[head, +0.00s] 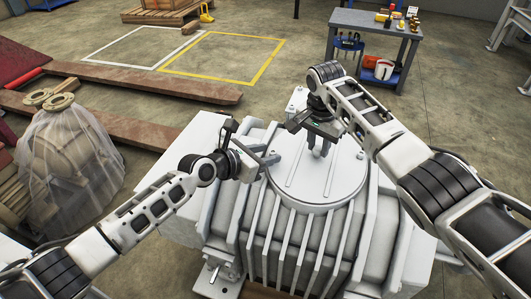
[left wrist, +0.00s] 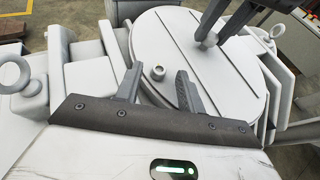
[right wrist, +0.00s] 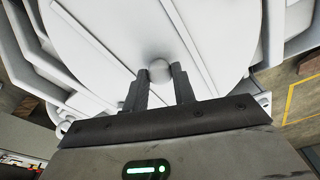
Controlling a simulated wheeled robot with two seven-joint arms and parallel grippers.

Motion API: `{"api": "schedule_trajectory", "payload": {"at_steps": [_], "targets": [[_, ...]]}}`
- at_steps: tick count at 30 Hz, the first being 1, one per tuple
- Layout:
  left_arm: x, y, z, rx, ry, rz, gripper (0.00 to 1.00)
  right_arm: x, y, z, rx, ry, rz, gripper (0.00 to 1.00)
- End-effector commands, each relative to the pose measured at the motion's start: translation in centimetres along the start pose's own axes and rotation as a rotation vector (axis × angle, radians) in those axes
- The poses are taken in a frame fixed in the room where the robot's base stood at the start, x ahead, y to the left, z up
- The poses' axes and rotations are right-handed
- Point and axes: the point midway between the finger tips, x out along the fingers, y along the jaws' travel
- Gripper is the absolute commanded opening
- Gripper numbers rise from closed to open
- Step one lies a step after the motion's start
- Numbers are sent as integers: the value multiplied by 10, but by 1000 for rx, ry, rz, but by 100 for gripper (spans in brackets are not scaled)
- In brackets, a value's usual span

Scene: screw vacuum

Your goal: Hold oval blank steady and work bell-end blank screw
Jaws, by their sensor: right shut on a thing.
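The oval blank (head: 335,185) is a large pale round plate with raised straight ribs on top of the grey finned machine. It fills much of the left wrist view (left wrist: 205,70) and the right wrist view (right wrist: 110,45). My right gripper (head: 322,155) points down over the plate, shut on a rounded grey screw head (right wrist: 160,71), which shows between its fingertips.
A grey workbench (head: 375,28) with tools stands at the back right. Rusty beams (head: 145,82) lie on the floor behind the machine. A plastic-wrapped part (head: 65,150) stands at the left. Yellow and white floor markings (head: 225,55) bound empty floor.

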Motion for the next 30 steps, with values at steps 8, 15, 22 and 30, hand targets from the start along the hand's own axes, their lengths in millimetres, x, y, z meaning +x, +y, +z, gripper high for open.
{"api": "schedule_trajectory", "payload": {"at_steps": [8,15,22,30], "targets": [[5,0,0,0,0,1,39,-1,0,0,0,1,-1,0],[5,0,0,0,0,1,0,-1,0,0,0,1,-1,0],[5,0,0,3,2,-4,0,-1,0,0,0,1,-1,0],[6,2,-2,28,13,-70,0,-1,0,0,0,2,-2,0]]}}
